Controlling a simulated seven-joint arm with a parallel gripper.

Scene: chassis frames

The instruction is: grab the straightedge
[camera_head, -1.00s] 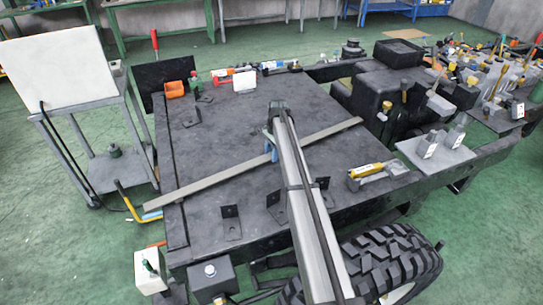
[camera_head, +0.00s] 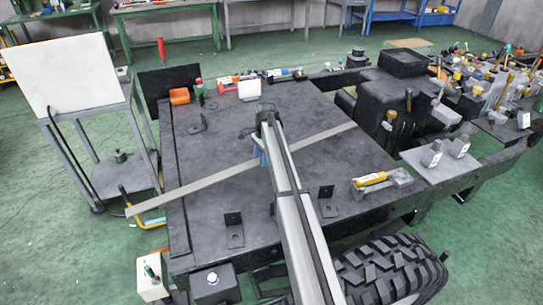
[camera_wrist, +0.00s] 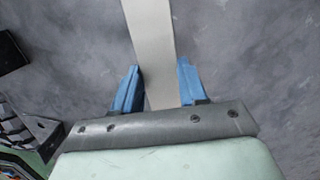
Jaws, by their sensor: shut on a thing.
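The straightedge (camera_head: 205,182) is a long, thin beige bar. It runs diagonally across the dark plate, with its left end sticking out past the plate's left edge. My gripper (camera_head: 261,157) is at about the middle of the bar, and my arm hides part of it. In the wrist view, the straightedge (camera_wrist: 150,35) passes between the two blue fingers of my gripper (camera_wrist: 158,88), which are shut on it. I cannot tell for sure whether the bar touches the plate or is slightly above it.
The dark plate (camera_head: 215,205) carries upright brackets (camera_head: 234,230) near its front and a yellow-handled tool (camera_head: 370,180) at right. An orange bin (camera_head: 180,96) and small items line its back edge. A grey cart (camera_head: 115,178) stands at left, a tyre (camera_head: 390,270) in front.

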